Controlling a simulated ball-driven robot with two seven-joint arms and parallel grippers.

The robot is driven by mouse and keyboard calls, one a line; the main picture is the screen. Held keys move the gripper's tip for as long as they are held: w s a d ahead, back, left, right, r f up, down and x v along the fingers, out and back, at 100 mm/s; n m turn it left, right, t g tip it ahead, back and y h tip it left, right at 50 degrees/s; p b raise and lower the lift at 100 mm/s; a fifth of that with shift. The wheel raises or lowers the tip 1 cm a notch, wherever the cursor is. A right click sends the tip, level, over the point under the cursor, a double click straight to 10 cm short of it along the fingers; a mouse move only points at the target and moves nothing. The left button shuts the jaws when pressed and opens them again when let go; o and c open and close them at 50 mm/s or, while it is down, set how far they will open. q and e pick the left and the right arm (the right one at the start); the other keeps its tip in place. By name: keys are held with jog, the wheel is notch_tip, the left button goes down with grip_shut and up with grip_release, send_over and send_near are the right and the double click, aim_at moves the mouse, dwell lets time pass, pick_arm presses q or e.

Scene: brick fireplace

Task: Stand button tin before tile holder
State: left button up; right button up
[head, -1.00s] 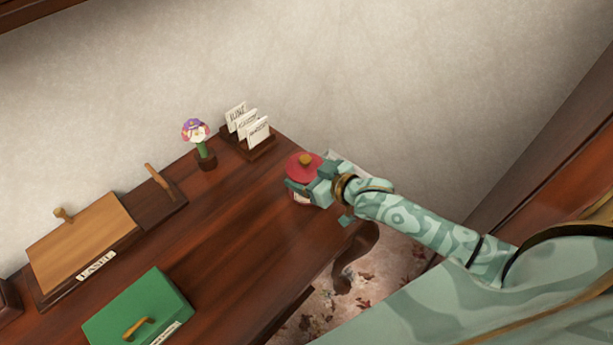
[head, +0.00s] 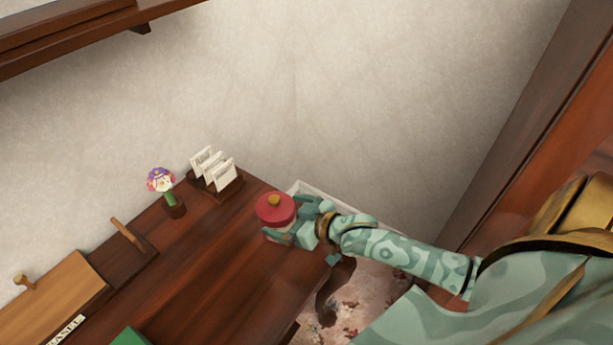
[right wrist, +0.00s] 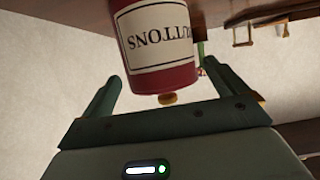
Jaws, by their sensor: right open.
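The button tin (head: 275,208) is red with a gold knob on its lid. It is upright at the right end of the dark wooden table. In the right wrist view the tin (right wrist: 155,45) appears upside down, with a cream label reading "BUTTONS". My right gripper (head: 288,220) is open at the tin, its two fingers (right wrist: 170,95) apart on either side of it. Contact with the tin cannot be told. A dark wooden rack (head: 222,191) with several white lettered cards, apparently the tile holder, stands behind and left of the tin. My left gripper is not in view.
A flower figure (head: 162,186) in a small pot stands left of the rack. A wooden box with a lid (head: 50,295) and part of a green box (head: 128,338) are farther left. A white-edged thing (head: 300,187) shows behind the tin. The table's middle (head: 200,270) is clear.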

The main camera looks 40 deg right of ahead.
jog(key=p+v, duration=0.2)
jog(key=v, duration=0.6)
jog(key=shift+s+r, duration=0.2)
jog(key=shift+s, duration=0.05)
jog(key=shift+d, duration=0.1)
